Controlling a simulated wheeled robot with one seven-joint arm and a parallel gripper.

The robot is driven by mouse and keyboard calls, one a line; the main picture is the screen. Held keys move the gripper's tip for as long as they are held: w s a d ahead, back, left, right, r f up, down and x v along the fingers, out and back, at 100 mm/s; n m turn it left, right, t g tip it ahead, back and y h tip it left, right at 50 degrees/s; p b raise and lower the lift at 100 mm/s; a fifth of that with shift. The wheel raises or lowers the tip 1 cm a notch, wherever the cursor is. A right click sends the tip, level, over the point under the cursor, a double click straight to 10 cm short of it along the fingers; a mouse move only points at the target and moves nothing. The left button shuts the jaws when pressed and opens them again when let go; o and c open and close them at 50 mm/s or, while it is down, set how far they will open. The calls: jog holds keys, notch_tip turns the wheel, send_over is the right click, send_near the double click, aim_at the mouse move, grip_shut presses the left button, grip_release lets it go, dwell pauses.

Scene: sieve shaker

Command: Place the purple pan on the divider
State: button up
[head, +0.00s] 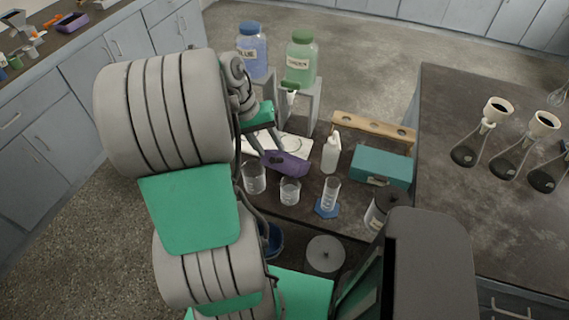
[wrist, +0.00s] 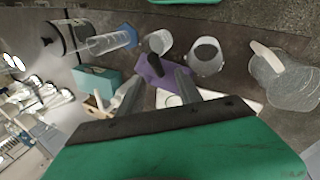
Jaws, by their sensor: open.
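A purple pan (head: 287,163) lies tilted on the dark bench, beside a white sheet or board (head: 296,144). My gripper (head: 275,155) is at the pan's left end. In the wrist view the purple pan (wrist: 155,78) shows between and beyond the two open fingers of my gripper (wrist: 158,82); contact cannot be told. A second purple tray-like thing (head: 71,22) sits on the far left counter. I cannot tell for certain which thing is the divider. My arm hides part of the bench's left side.
Glass beakers (head: 290,190), a cylinder on a blue base (head: 328,198), a white bottle (head: 331,152) and a teal box (head: 381,167) crowd the bench. Blue and green jars (head: 301,58) stand behind. Flasks (head: 508,155) stand on the right counter.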

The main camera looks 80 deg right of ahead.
aim_at(283, 163)
jog(key=x, duration=0.4)
jog(key=shift+s+a+f+p, duration=0.15)
jog(key=shift+s+f+p, duration=0.15)
jog(key=shift+p, duration=0.1)
grip_shut()
dwell(1.0)
